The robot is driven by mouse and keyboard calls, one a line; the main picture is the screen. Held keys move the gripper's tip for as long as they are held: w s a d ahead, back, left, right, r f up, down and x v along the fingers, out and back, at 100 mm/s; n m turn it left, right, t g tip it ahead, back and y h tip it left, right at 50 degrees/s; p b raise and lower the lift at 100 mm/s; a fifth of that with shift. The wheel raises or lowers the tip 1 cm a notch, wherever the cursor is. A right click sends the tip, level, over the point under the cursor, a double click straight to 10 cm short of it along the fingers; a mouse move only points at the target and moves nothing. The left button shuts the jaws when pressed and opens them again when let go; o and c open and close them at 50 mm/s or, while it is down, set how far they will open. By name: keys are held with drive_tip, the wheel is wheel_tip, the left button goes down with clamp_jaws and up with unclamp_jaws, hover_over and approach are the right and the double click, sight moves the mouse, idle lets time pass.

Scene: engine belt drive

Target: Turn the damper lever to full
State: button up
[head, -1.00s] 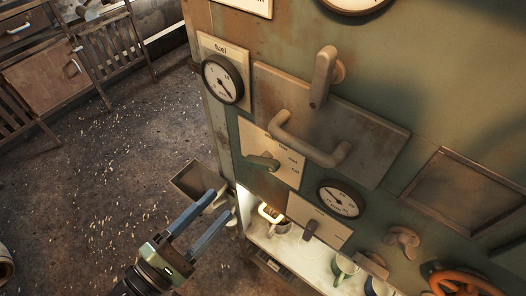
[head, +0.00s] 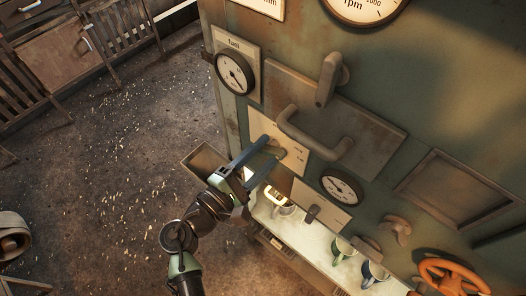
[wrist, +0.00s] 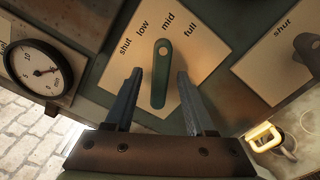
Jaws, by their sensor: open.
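A green lever (wrist: 160,85) sits on a pale plate (wrist: 205,60) marked shut, low, mid and full in the wrist view. Its upper end lies below the word mid. No name for this lever is readable, so I cannot tell whether it is the damper. The plate also shows in the head view (head: 294,150), where my gripper partly covers the lever. My gripper (wrist: 158,74) is open, with one finger on each side of the lever in the wrist view. Neither finger clearly touches it. My gripper (head: 270,150) points at the plate in the head view.
A second plate marked shut (wrist: 272,62) carries a dark lever (wrist: 308,46). A fuel gauge (head: 234,73) and a bent handle (head: 315,137) are above. A lit shelf (head: 318,243) with cups is below. An open tray (head: 203,160) stands left of the panel.

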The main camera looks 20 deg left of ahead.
clamp_jaws()
drive_tip(key=shift+f+m+b, duration=0.15)
drive_tip(key=shift+m+b, duration=0.25)
drive_tip(key=shift+b, duration=0.6)
drive_tip(key=m+b, duration=0.2)
drive_tip(key=shift+f+m+b, duration=0.1)
drive_tip(key=shift+m+b, duration=1)
drive_tip(key=shift+b, duration=0.25)
drive_tip(key=shift+r+m+b, duration=0.2)
drive_tip(key=shift+m+b, duration=0.3)
drive_tip(key=shift+r, duration=0.1)
unclamp_jaws()
